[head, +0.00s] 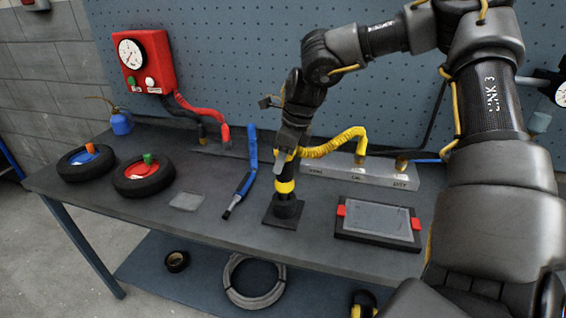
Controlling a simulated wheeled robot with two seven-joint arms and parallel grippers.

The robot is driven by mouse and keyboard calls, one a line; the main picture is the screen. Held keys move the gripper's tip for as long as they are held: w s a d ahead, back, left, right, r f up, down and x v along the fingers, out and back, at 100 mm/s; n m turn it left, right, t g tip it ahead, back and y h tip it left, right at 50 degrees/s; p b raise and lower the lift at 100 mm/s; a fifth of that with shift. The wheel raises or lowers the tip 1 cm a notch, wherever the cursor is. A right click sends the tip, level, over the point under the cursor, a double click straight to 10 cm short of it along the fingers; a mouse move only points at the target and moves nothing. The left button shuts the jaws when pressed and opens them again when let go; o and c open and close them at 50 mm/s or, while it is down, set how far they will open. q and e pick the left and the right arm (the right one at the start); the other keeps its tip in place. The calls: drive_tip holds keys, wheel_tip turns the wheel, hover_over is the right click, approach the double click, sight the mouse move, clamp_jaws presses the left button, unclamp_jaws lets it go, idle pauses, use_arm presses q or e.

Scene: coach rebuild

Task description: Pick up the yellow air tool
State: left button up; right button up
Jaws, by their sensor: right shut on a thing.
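The yellow air tool (285,186) stands upright, black and yellow, with its lower end at a square black base (283,217) on the bench. A coiled yellow hose runs from its top to the right, to a grey manifold block (345,174). My right gripper (285,155) points down from above and is shut on the upper part of the yellow air tool. I cannot tell whether the tool is clear of its base. My left gripper is not in view.
A blue air tool (240,190) with a blue hose lies left of the yellow one. A grey tray with red clips (378,220) sits to the right. Two wheels (143,174) (88,162), a blue oil can (121,123) and a red gauge box (147,62) are further left.

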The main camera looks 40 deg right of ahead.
wheel_tip(320, 180, up, 4)
drive_tip(key=shift+r+p, duration=0.2)
drive_tip(key=shift+p, duration=0.7)
drive_tip(key=shift+s+r, duration=0.1)
drive_tip(key=shift+r, duration=0.05)
drive_tip(key=s+d+p, duration=0.2)
drive_tip(key=s+d, duration=0.8)
drive_tip(key=s, duration=0.4)
drive_tip(key=shift+s+p, duration=0.25)
drive_tip(key=shift+p, duration=0.15)
drive_tip(key=shift+d, duration=0.1)
wheel_tip(320, 180, up, 7)
drive_tip(key=p, duration=0.5)
